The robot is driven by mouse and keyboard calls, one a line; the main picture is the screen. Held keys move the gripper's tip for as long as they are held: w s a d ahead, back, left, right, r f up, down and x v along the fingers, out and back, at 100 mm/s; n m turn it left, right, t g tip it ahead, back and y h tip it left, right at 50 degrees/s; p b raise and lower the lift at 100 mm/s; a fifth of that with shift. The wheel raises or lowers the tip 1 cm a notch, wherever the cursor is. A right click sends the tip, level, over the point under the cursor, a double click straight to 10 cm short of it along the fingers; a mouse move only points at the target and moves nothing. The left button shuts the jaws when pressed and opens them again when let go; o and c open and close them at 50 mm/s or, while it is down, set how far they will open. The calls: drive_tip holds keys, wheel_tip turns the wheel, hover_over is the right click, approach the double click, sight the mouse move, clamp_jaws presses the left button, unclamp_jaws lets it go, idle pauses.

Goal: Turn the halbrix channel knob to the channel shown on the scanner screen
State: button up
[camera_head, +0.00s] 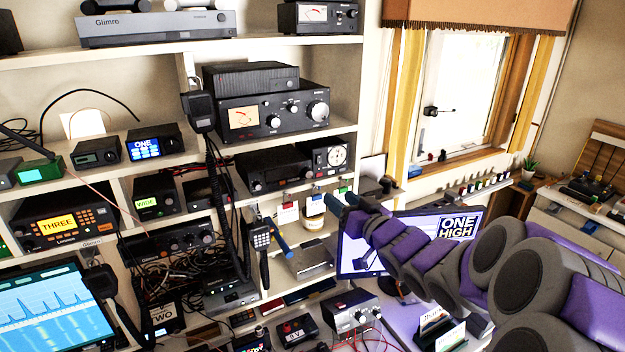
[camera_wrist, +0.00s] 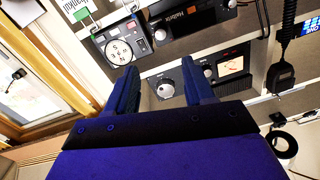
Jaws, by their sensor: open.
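A black radio (camera_wrist: 195,14) at the top of the wrist view carries a label that seems to read Halbrix, upside down. It appears to be the black radio (camera_head: 268,171) on the middle shelf in the head view, left of a compass-dial box (camera_head: 325,156). Small controls show at its dial-box end; I cannot tell the channel knob or its setting. My gripper (camera_head: 343,203) (camera_wrist: 160,76) is open and empty, in front of the shelves and apart from the radio. Screens read ONE (camera_head: 145,147), WIDE (camera_head: 146,203), THREE (camera_head: 59,225) and ONE HIGH (camera_head: 458,227); which is the scanner is unclear.
A large meter unit (camera_head: 265,112) stands on the shelf above the radio. A handset (camera_head: 199,108) hangs on a coiled cord to the radio's left. A spectrum monitor (camera_head: 50,312) stands at lower left.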

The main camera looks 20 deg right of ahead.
sight(310, 174)
drive_tip(key=w, duration=0.4)
drive_tip(key=w+b, duration=0.1)
drive_tip(key=w, duration=0.4)
drive_tip(key=w+a+b, duration=0.1)
drive_tip(key=w, duration=0.3)
drive_tip(key=shift+w, duration=0.3)
drive_tip(key=shift+c, duration=0.3)
drive_tip(key=shift+a, duration=0.1)
clamp_jaws()
